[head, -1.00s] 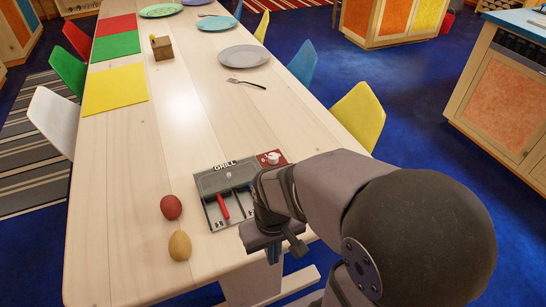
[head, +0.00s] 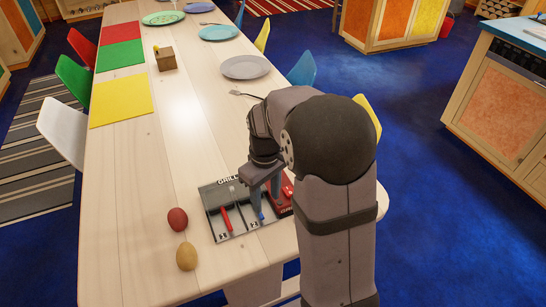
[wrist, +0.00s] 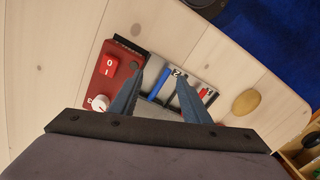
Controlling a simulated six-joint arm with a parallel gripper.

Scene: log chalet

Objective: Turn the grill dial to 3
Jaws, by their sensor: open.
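The grill panel (head: 212,204) is grey and lies on the table, with a red lever (head: 226,218) and a blue lever (wrist: 159,84). A red control section (wrist: 103,82) adjoins it and carries a white round dial (wrist: 100,103) and a red rocker switch (wrist: 109,66). The dial's number setting is too small to read. My gripper (head: 264,198) is above the panel's right part; in the wrist view its two fingers (wrist: 158,84) are spread and empty. The dial is just left of the left finger, outside the jaws. My arm hides the dial in the head view.
A small wooden block (head: 166,60), coloured mats (head: 121,102) and plates (head: 246,67) are farther up the table. The table's middle is clear.

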